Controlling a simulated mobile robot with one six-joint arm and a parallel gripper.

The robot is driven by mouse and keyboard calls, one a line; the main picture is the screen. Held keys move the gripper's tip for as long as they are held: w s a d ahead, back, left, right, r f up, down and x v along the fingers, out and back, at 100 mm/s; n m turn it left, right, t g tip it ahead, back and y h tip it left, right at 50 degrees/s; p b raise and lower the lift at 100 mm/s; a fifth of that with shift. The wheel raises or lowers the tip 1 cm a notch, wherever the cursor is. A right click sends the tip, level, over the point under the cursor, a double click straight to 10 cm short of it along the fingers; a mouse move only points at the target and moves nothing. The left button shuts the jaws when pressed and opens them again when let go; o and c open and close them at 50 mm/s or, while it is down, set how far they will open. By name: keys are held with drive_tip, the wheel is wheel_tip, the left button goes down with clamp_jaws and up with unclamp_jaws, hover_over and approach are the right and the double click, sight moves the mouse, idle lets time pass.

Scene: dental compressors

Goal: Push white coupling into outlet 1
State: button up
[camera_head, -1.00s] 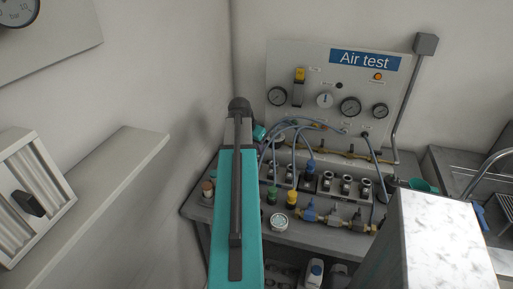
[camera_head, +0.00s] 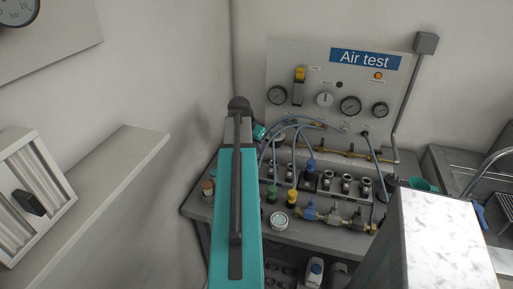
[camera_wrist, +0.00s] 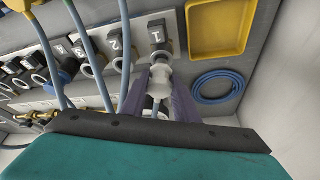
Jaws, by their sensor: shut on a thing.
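In the wrist view the white coupling (camera_wrist: 159,82) is held between the two purple fingers of my gripper (camera_wrist: 160,88). Its front end is lined up with outlet 1 (camera_wrist: 157,40), a dark block with the number 1 and a pale ring. The coupling is at or very close to the ring; I cannot tell whether it has entered. A hose trails behind the coupling, partly hidden by my gripper body.
Outlet 2 (camera_wrist: 118,45) and further outlets with blue hoses stand to the left of outlet 1. A yellow tray (camera_wrist: 217,28) and a coiled blue hose (camera_wrist: 217,87) lie to the right. The Air test panel (camera_head: 335,85) stands behind the bench.

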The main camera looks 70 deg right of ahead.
drive_tip(key=shift+f+b, duration=0.75)
drive_tip(key=shift+f, duration=0.6)
drive_tip(key=o, duration=1.2)
drive_tip(key=shift+c, duration=0.2)
drive_tip(key=b+v, duration=0.2)
drive_tip(key=v, duration=1.1)
drive_tip(key=shift+a+r, duration=0.2)
drive_tip(key=shift+r, duration=0.1)
drive_tip(key=shift+w, duration=0.1)
